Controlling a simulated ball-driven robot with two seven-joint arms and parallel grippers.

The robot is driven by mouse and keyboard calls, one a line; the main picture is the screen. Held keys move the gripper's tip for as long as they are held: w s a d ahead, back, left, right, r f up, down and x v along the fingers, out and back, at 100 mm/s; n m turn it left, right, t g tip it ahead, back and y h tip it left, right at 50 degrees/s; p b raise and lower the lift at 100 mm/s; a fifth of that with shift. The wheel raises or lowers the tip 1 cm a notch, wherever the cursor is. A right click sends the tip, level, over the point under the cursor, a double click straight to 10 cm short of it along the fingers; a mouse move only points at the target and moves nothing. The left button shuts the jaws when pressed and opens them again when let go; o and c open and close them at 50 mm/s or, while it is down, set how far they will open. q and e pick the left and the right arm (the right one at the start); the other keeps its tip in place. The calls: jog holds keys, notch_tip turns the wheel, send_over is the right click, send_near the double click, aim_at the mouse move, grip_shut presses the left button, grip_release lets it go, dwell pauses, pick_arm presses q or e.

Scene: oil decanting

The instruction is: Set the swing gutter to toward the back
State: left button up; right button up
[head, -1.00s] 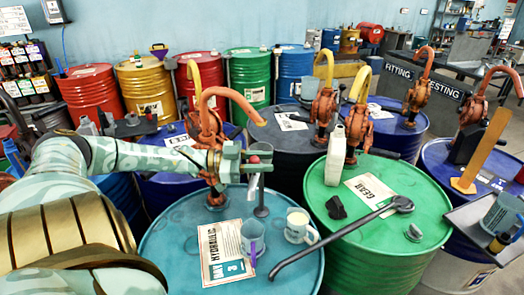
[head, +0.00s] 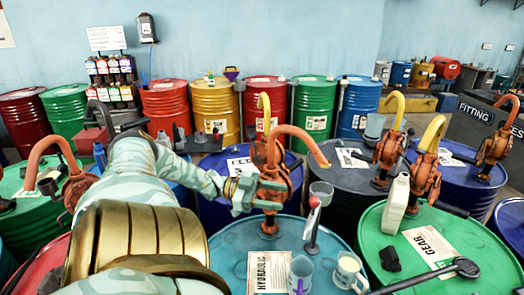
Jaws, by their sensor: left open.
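A small dark post (head: 311,240) stands on the blue hydraulic drum (head: 218,240), topped by a red knob (head: 315,202). A grey trough-like piece (head: 321,189), apparently the swing gutter, lies just beyond the knob and points away from me, toward the back. A pale strip hangs below the knob. My left gripper (head: 268,188) is open, left of the knob and apart from it, in front of the orange hand pump (head: 268,222). Its fingers overlap the pump body in the picture, so I cannot tell whether they touch. My right gripper is not in view.
A hydraulic label (head: 268,270), a grey-blue mug (head: 301,270) and a cream-filled mug (head: 348,268) are at the drum's front. The pump's orange spout (head: 318,152) arches over the post. A green gear drum (head: 455,235) with a white jug (head: 395,203) stands to the right.

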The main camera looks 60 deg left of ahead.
pick_arm(q)
jog(key=v, duration=0.3)
jog(key=shift+s+a+f, duration=0.1)
jog(key=shift+s+a, duration=0.2)
jog(key=shift+d, duration=0.1)
